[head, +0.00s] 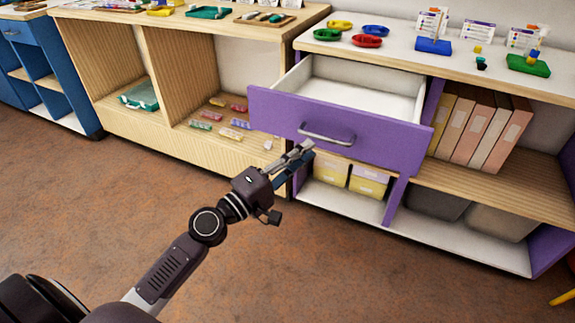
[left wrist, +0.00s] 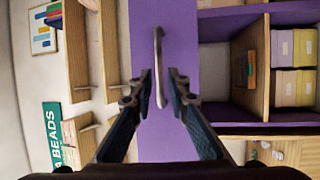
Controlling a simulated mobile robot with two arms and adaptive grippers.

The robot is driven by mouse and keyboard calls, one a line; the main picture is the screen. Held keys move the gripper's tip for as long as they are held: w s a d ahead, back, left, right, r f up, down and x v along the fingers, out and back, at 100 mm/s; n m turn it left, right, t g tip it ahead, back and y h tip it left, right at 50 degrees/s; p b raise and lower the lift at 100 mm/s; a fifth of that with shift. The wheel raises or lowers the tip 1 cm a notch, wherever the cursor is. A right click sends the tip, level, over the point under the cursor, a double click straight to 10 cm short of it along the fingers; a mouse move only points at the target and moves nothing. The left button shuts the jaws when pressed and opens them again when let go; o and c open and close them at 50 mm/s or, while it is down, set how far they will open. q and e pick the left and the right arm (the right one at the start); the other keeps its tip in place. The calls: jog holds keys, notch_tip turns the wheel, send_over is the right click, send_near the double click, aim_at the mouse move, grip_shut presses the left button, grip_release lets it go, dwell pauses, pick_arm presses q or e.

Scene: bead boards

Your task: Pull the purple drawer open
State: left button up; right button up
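The purple drawer (head: 380,145) stands pulled out from the cabinet, with its white, empty-looking inside (head: 355,95) showing. Its silver bar handle (head: 328,136) is on the middle of the purple front. My left gripper (head: 303,152) is just in front of the drawer front, by the handle's left end. In the left wrist view the fingertips (left wrist: 161,76) are apart, with the handle (left wrist: 159,50) between them and a gap on both sides. The purple front (left wrist: 190,30) is beyond the fingers. My right gripper is out of view.
Yellow bins (head: 368,183) sit below the drawer, and several binders (head: 480,130) stand on the shelf to its right. The brown floor (head: 300,270) in front is clear.

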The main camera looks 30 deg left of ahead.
pick_arm(q)
jog(key=shift+v, duration=2.8)
jog(key=shift+d, duration=0.1)
